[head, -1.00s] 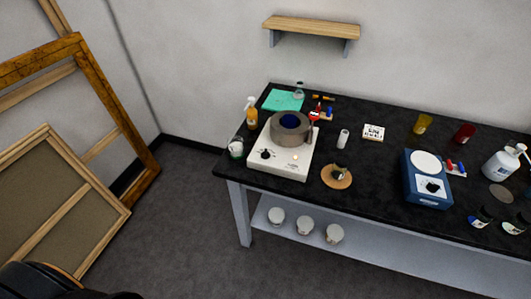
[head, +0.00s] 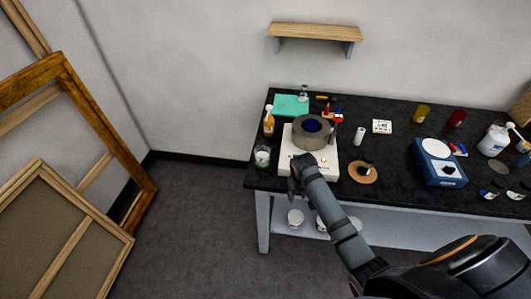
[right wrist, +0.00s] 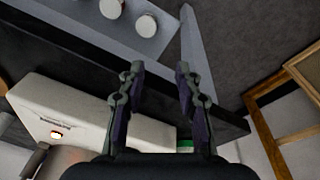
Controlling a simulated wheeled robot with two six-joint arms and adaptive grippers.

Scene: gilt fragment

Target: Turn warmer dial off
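The white warmer (head: 330,165) stands on the black bench's left part, with a grey round pot (head: 313,132) on top. Its front panel (right wrist: 60,112) also shows in the right wrist view at lower left, with a lit orange-red lamp (right wrist: 57,134). I cannot see the dial; in the head view my right gripper (head: 296,172) covers the panel's left side. In the right wrist view my right gripper (right wrist: 158,75) is open, nothing visible between its fingers. The left finger overlaps the warmer's panel. Whether it touches is unclear. My left gripper is not in view.
A jar (head: 262,157) and an orange spray bottle (head: 269,122) stand left of the warmer. A round cork mat (head: 363,173) lies to its right. A blue device with a white disc (head: 440,162) stands further right. White pots (head: 296,218) are on the lower shelf.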

